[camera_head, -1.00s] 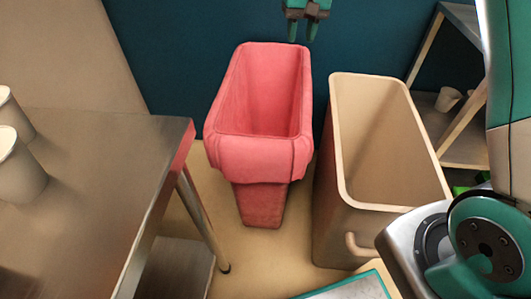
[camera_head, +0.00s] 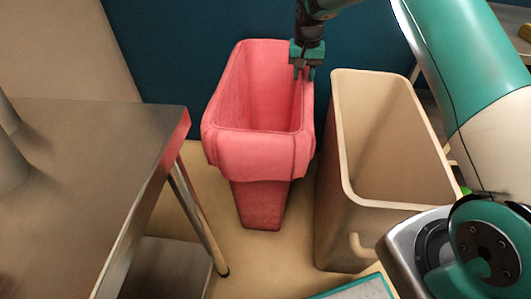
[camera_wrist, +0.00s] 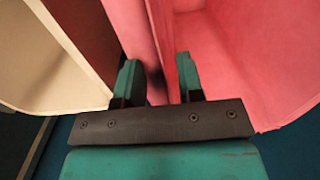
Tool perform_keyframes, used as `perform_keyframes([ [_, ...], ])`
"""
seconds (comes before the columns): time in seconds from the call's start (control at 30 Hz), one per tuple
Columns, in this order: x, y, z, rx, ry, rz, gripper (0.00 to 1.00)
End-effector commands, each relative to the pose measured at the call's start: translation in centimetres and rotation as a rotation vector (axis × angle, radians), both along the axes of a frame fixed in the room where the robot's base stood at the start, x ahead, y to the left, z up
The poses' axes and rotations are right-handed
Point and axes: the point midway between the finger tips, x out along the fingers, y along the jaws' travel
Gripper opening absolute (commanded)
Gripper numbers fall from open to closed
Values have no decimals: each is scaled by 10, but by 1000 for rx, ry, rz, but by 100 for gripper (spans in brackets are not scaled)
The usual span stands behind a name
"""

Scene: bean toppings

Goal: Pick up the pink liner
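The pink liner (camera_head: 257,161) lines a tall, narrow bin on the floor, with its top edge folded over the rim. The bin's lower part (camera_head: 258,205) also looks pink. My gripper (camera_head: 304,75) is at the liner's right rim, toward the back, pointing down. In the wrist view, the fingers of my gripper (camera_wrist: 161,80) stand on either side of the pink liner's wall (camera_wrist: 225,50). They look open around the edge, with no clear sign of squeezing. The finger contact is partly in shadow.
A beige bin (camera_head: 349,200) stands close to the right of the pink one; its wall also shows in the wrist view (camera_wrist: 50,70). A steel table (camera_head: 90,140) is at the left. A dark blue wall (camera_head: 170,50) is behind.

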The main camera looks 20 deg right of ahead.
Motion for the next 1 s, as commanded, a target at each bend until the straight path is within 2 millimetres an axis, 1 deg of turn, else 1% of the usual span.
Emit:
perform_keyframes([
  [0.17, 0, 0, -10, 0, 1, 0, 35],
  [0.27, 1, 1, -22, 0, 2, 0, 35],
  [0.4, 4, 3, -45, 0, 1, 0, 35],
  [0.5, 3, 3, -56, 0, 1, 0, 35],
  [0.73, 3, 3, -57, 0, 0, 0, 35],
  [0.77, 3, 3, -57, 0, 0, 0, 30],
  [0.8, 3, 3, -57, 0, 0, 0, 21],
  [0.9, 3, 3, -57, 0, 0, 0, 0],
  [1.0, 3, 3, -57, 0, 0, 0, 0],
])
